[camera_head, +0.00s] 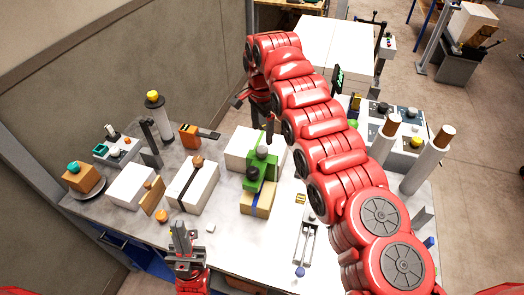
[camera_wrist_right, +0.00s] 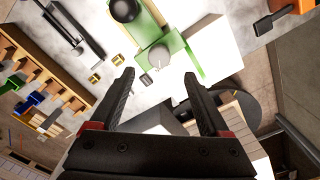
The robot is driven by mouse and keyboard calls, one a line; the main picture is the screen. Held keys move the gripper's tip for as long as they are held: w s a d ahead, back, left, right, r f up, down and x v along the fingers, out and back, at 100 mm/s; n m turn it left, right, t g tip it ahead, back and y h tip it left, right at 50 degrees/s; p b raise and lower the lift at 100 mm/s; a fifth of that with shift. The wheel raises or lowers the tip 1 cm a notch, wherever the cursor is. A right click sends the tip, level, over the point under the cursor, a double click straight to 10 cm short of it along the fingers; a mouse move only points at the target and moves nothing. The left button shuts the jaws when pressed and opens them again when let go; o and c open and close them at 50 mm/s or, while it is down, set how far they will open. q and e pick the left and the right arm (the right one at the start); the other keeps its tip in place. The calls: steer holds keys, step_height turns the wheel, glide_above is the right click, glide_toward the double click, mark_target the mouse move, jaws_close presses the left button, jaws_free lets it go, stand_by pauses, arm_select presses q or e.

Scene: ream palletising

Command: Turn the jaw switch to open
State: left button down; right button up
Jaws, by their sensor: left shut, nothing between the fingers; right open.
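A green device (camera_head: 254,184) with dark round tops stands on a tan block (camera_head: 258,204) in the middle of the table. In the right wrist view the green device (camera_wrist_right: 177,42) carries a grey round knob (camera_wrist_right: 159,56) with a pale mark, probably the jaw switch, and a black ball (camera_wrist_right: 124,9). Its setting is not readable. My right gripper (camera_head: 255,119) is open and empty behind the device; in its wrist view its fingertips (camera_wrist_right: 159,75) lie either side of the knob's line, apparently not touching it. My left gripper (camera_head: 181,228) is shut and empty at the front edge.
White blocks (camera_head: 193,187) stand left of the device, with a white box (camera_head: 240,147) behind it. A small yellow block (camera_head: 300,199) and a slotted fixture (camera_head: 306,240) are to its right. Tall white cylinders (camera_head: 428,160) stand farther right. My right arm crosses above the table's right half.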

mark_target(262, 149)
step_height(262, 149, down, 6)
steer(key=shift+s+f+p, duration=0.1)
steer(key=shift+s+p, duration=0.05)
steer(key=shift+p, duration=1.05)
steer(key=shift+f, duration=0.4)
jaws_close()
